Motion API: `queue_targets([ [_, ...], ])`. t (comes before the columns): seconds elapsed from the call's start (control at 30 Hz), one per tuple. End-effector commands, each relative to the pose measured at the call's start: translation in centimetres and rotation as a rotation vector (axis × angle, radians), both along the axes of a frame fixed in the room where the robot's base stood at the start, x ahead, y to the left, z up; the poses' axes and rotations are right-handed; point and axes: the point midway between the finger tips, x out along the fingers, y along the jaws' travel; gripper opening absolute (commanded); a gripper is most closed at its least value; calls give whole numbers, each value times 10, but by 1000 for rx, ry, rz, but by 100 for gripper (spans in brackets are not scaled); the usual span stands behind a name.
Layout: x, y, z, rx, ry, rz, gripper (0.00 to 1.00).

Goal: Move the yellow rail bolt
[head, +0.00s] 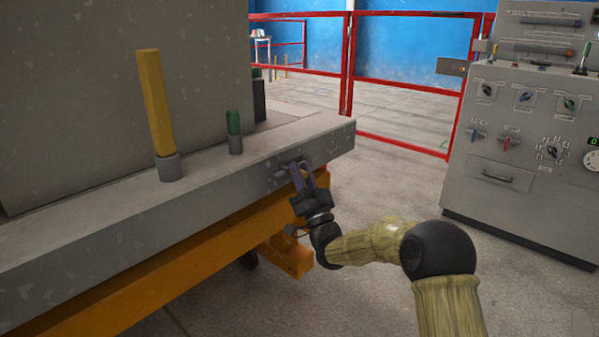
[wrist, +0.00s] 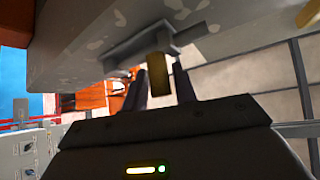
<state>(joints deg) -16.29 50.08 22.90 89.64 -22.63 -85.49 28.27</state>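The yellow rail bolt (wrist: 158,72) shows in the wrist view as a short yellow handle at a grey bracket (wrist: 140,45) on the side of the grey rail. My gripper (head: 305,178) reaches up to the bracket. In the wrist view my gripper (wrist: 163,84) has its two dark fingers apart, one on each side of the handle. A narrow gap seems to show at the right finger; contact at the left finger cannot be told.
A tall yellow post (head: 154,100) and a short green post (head: 234,130) stand on the rail (head: 90,235). An orange frame (head: 190,262) runs below. A grey control cabinet (head: 540,175) stands right, and a red fence (head: 400,85) behind. The floor between is clear.

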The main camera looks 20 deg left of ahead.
Motion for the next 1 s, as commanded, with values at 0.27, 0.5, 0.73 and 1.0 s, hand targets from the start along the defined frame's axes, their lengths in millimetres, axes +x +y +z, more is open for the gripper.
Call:
queue_targets([
  [0.27, 9, 11, 12, 0, 1, 2, 28],
  [0.5, 9, 10, 12, 0, 1, 1, 24],
  [0.73, 9, 10, 12, 0, 1, 1, 0],
  [1.0, 23, -3, 12, 1, 0, -6, 0],
])
